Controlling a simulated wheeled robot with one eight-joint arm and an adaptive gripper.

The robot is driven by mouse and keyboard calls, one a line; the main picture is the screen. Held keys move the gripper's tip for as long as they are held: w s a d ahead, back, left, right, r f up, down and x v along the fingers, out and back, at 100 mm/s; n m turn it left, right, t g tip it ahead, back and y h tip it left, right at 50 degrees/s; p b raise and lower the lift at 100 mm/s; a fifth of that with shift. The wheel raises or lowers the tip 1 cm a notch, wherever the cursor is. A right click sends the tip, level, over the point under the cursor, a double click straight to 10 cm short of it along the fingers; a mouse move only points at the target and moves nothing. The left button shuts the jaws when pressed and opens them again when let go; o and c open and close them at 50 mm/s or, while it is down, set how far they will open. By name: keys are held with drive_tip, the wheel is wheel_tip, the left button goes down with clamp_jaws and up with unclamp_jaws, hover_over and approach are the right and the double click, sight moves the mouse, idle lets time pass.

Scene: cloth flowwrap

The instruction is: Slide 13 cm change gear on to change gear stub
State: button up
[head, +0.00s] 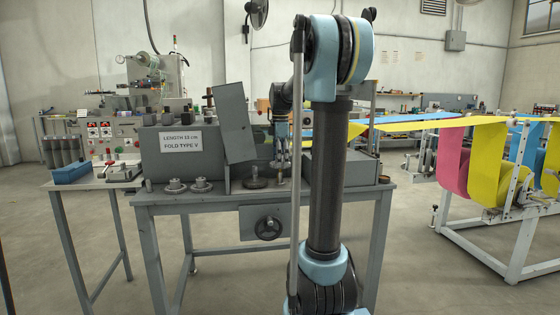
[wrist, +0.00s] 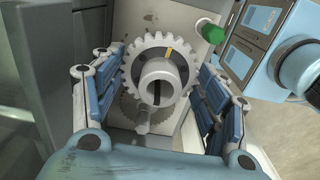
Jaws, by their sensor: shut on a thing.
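A light grey toothed gear (wrist: 135,65) with a raised hub and a yellow mark is between the blue-padded fingers of my gripper (wrist: 153,63) in the wrist view. My gripper is shut on its rim from both sides. A dark slot shows in the hub bore; I cannot tell whether the stub is inside it. A grey plate (wrist: 191,20) lies behind the gear, with part of a darker toothed gear (wrist: 130,108) below left. In the head view my gripper (head: 282,160) is at the machine's open front, partly behind my arm, and the gear is too small to make out.
A tilted grey cover (head: 234,122) stands open left of my gripper. The label (head: 181,142) reads length 13 cm, fold type V. Gears (head: 202,185) sit on the bench ledge, another (head: 255,182) nearer my gripper. A green knob (wrist: 210,28) is close to the right fingers.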

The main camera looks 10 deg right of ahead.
sight(280, 172)
drive_tip(key=shift+f, duration=3.45)
idle(0.7)
drive_tip(key=o, duration=1.1)
